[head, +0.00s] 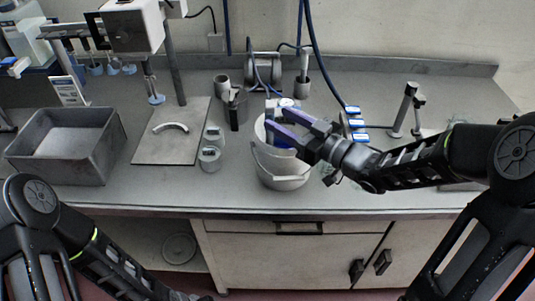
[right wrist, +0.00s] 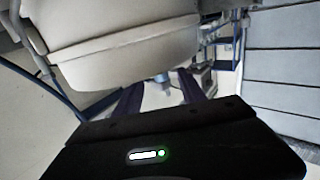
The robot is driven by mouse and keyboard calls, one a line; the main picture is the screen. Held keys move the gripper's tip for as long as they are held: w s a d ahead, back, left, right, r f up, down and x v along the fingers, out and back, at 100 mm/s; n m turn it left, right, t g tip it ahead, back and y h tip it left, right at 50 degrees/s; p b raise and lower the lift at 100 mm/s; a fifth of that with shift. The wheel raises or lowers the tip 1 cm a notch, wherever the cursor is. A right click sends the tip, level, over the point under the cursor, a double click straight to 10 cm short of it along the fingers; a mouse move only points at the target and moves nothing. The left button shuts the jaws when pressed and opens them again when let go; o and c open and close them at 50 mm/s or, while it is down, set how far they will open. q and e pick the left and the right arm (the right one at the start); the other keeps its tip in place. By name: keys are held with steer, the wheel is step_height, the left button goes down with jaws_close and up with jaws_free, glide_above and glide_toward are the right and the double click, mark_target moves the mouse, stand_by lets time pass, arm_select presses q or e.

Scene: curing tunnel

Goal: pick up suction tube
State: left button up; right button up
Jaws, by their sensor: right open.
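My right gripper (head: 276,118) is open over the white bucket (head: 282,182), its purple fingers pointing left at the bucket's back rim. In the right wrist view the open fingers (right wrist: 160,92) show with a large pale rounded body, seemingly the bucket (right wrist: 125,48), close above them. I see nothing held between them. I cannot tell for sure which thing is the suction tube. A short curved pale piece (head: 170,128) lies on the grey board, and a blue hose (head: 323,62) hangs down at the back. My left arm comes in at lower left; its gripper is out of view.
A grey open bin (head: 112,140) stands at left beside the flat board (head: 150,150). Small cups (head: 209,158) stand left of the bucket. A metal stand (head: 404,110) is at right, near blue-and-white blocks (head: 356,124). The counter's front left is fairly clear.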

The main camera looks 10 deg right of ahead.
steer(key=shift+x, duration=1.1)
steer(key=x, duration=0.1)
steer(key=p+x, duration=0.1)
steer(key=x, duration=0.1)
steer(key=p+x, duration=0.1)
steer(key=x, duration=0.1)
steer(key=shift+a+f, duration=0.1)
steer(key=shift+f, duration=0.2)
jaws_close()
stand_by(0.9)
